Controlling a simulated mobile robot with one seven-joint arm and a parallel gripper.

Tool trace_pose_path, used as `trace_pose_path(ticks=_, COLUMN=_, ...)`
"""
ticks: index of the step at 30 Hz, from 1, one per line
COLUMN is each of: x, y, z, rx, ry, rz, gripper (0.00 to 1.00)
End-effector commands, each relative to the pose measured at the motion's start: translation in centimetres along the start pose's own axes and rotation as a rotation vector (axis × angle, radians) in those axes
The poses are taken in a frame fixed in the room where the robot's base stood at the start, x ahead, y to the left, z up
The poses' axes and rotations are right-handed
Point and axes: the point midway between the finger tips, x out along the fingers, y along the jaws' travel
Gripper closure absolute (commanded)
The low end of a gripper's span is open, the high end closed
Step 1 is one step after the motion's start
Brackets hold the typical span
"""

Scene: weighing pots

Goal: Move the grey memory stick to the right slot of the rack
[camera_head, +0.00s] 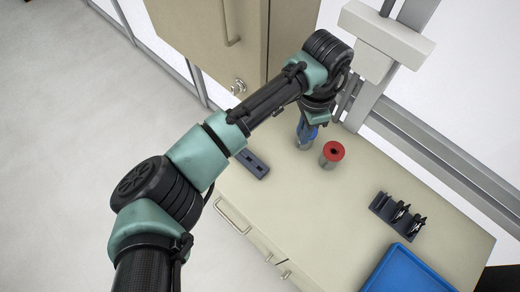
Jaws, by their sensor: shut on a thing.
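My gripper (311,126) is at the back of the table, pointing down at a grey pot with a blue top (304,138). It is shut on the blue top; the fingers partly hide it. I cannot tell whether the pot touches the table. A flat dark grey piece with small holes (252,163) lies near the table's left edge. I cannot make out a grey memory stick for certain.
A grey pot with a red top (333,153) stands close to the right of my gripper. A blue tray (408,270) lies at the front right. A cabinet (222,38) and a grey post (372,84) rise behind. The table middle (310,215) is clear.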

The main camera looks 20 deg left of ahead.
Motion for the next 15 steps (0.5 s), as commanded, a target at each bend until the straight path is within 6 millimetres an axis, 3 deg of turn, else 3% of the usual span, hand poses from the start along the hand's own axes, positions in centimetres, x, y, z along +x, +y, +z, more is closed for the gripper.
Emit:
trace_pose_path(ticks=6, x=2.5, y=-2.8, z=2.1, rx=0.324, ry=0.000, rz=0.003, gripper=1.00)
trace_pose_path(ticks=15, x=7.6, y=-3.8, z=6.6, rx=0.762, ry=0.002, rz=0.000, gripper=1.00)
